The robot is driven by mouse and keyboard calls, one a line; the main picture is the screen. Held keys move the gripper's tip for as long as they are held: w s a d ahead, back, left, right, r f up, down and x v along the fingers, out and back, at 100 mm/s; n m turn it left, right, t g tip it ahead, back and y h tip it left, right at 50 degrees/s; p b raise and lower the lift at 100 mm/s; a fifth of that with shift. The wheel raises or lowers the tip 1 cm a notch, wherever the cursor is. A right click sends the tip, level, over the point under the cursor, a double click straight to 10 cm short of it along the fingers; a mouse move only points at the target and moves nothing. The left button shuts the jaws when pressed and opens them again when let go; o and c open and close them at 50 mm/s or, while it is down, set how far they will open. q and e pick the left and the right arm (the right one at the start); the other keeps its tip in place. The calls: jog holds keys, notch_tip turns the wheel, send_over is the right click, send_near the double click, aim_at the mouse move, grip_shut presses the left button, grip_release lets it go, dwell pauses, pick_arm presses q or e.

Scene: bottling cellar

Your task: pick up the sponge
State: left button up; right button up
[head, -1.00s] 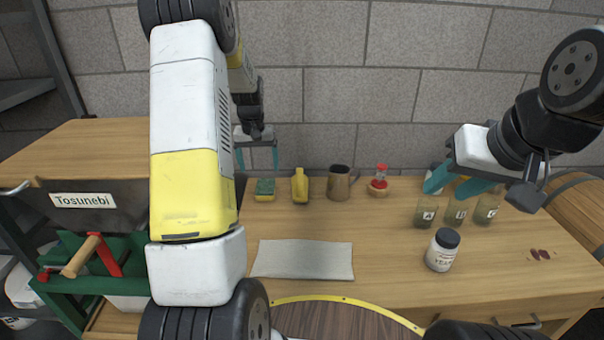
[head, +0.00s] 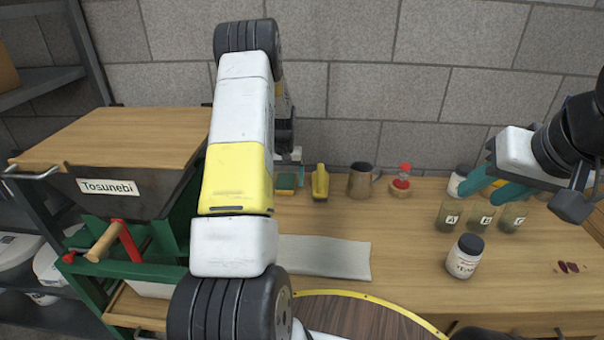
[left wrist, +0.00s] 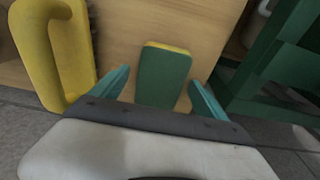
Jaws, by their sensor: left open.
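The sponge (head: 286,181), green with a yellow layer, lies on the wooden bench near the wall. In the left wrist view the sponge (left wrist: 164,80) shows its green face between the two teal fingers, with a gap on both sides. My left gripper (head: 289,166) is open just above it; it also shows in the left wrist view (left wrist: 158,85). My left arm stands left of the sponge in the head view and hides part of the bench. My right gripper (head: 484,190) is open and empty above the lettered jars at the right.
A yellow handled tool (head: 320,183) stands close right of the sponge, also large in the left wrist view (left wrist: 62,45). A grey cloth (head: 325,257) lies in front.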

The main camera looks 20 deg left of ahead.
aim_at(286, 179)
pick_arm(q)
jog(key=c, duration=1.4)
jog(key=shift+r, duration=0.1)
jog(key=shift+r, duration=0.5)
notch_tip(286, 179, up, 2)
jog(key=shift+r, duration=0.15)
jog(key=s+d, duration=0.2)
jog(key=s, duration=0.3)
jog(key=s+d+r, duration=0.1)
jog(key=s, duration=0.4)
jog(key=s+d, duration=0.2)
jog(key=s, duration=0.3)
jog(key=shift+d+r, duration=0.3)
